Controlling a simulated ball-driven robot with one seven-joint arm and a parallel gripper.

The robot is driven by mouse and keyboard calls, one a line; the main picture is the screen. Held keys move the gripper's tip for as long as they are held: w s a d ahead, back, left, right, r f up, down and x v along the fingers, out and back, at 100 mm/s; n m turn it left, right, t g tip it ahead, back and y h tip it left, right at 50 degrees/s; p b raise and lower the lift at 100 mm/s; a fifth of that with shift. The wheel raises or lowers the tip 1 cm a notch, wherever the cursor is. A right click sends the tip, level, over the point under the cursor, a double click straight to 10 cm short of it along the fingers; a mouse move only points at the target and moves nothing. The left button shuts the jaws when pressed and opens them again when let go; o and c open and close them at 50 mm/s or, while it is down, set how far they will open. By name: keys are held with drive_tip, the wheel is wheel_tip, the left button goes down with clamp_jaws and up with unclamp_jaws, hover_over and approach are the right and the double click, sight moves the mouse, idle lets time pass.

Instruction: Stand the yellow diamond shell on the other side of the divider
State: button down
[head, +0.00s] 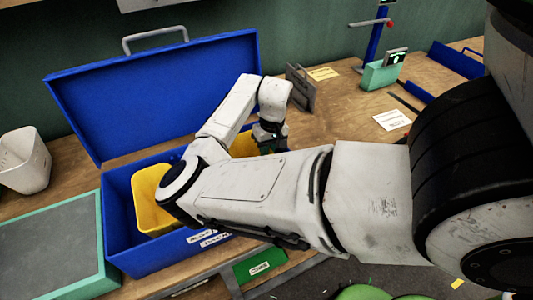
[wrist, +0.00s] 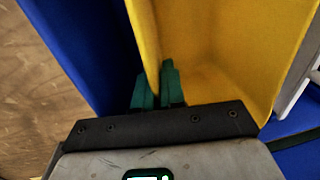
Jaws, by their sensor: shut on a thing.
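In the wrist view my gripper (wrist: 157,90) has its green fingers shut on the thin upper wall of a yellow open-topped shell (wrist: 220,55), one finger on each side of that wall. In the head view my gripper (head: 268,137) is at the right end of the open blue box (head: 140,262), beside a patch of yellow (head: 243,146). More yellow (head: 148,200) shows inside the box further left, with my arm across the middle. I cannot tell whether both patches are one piece. The diamond outline cannot be made out, and no divider is clearly visible inside the box.
The blue lid (head: 160,95) stands open behind. A grey upright piece (head: 302,88) stands just right of my gripper. A white bin (head: 22,160) and a green-edged grey tray (head: 50,245) are at left. A teal device (head: 383,75) stands farther right. Bare bench lies between.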

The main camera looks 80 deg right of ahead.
drive_tip(key=shift+f, duration=0.45)
drive_tip(key=shift+f, duration=0.3)
drive_tip(key=c, duration=1.2)
unclamp_jaws()
drive_tip(key=shift+a+f, duration=0.1)
drive_tip(key=shift+f, duration=0.1)
drive_tip(key=shift+r, duration=0.1)
drive_tip(key=r, duration=0.4)
drive_tip(key=r+b, duration=0.1)
drive_tip(key=r, duration=0.3)
drive_tip(key=s+d+r, duration=0.1)
drive_tip(key=r, duration=0.3)
drive_tip(key=shift+s+d+r, duration=0.1)
drive_tip(key=shift+r, duration=0.25)
